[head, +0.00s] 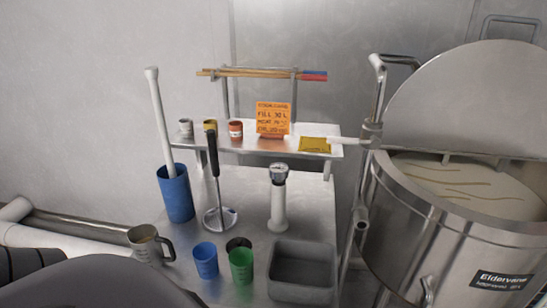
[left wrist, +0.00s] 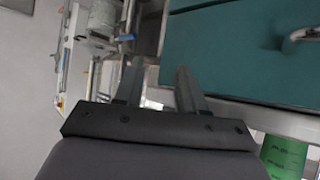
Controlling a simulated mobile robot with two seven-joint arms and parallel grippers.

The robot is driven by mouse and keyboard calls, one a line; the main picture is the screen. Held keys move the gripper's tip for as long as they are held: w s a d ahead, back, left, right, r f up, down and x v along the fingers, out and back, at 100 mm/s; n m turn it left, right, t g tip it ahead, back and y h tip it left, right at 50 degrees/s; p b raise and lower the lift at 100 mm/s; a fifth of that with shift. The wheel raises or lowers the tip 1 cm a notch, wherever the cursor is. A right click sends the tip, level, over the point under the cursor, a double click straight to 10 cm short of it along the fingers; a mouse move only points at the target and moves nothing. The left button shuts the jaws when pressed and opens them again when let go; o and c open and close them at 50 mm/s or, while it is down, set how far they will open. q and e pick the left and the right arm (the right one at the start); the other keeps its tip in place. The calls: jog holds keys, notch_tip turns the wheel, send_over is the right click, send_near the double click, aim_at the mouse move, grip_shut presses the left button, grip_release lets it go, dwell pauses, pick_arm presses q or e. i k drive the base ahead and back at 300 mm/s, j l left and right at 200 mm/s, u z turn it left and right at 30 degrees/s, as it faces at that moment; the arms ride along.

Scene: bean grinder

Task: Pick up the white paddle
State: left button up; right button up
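The white paddle (head: 160,120) stands in a tall blue container (head: 176,194) at the left of the steel table in the head view. Its long shaft leans slightly left and its knobbed top is up; its lower end is hidden inside the container. My left gripper (left wrist: 159,68) shows in the left wrist view with its two dark fingers apart and nothing between them. The paddle cannot be made out in that view. Neither gripper's fingers show in the head view, and my right gripper is not seen.
A raised shelf (head: 222,142) is behind. A large steel kettle (head: 440,242) stands at right.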

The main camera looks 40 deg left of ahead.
aim_at(152, 73)
jog(key=u, duration=2)
jog(key=i+j+u, duration=0.15)
jog(key=u, duration=0.3)
jog(key=i+j+u, duration=0.15)
jog(key=u, duration=0.3)
jog(key=i+j+u, duration=0.1)
jog(key=u, duration=0.35)
jog(key=i+j+u, duration=0.1)
jog(key=i+u, duration=0.2)
jog(key=i, duration=0.2)
jog(key=i+u, duration=0.3)
jog(key=i, duration=0.25)
jog(key=i+z, duration=0.15)
jog(key=z, duration=0.25)
jog(key=i+z, duration=0.15)
jog(key=z, duration=0.2)
jog(key=i+j+z, duration=0.1)
jog(key=z, duration=0.3)
